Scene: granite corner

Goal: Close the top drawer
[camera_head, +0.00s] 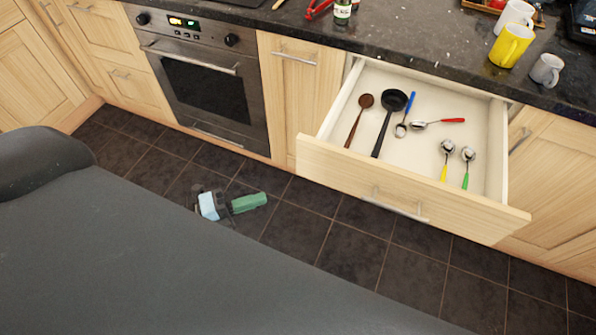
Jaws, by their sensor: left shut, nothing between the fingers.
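The top drawer (330,165) is pulled well out from under the granite counter, right of the middle in the head view. Its pale wood front has a metal bar handle (400,205). Inside lie a brown wooden spoon (357,118), a black ladle (388,121) and several spoons with coloured handles. My left gripper (262,200), with green and light blue parts, is left of the drawer front and apart from it, over the dark floor. It is shut and empty. My right gripper is not in view.
An oven (205,90) stands left of the drawer. The counter (420,60) holds a yellow mug (510,45), a grey cup (546,70), a white cup and a bottle (342,12). The dark tiled floor (340,240) before the drawer looks clear.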

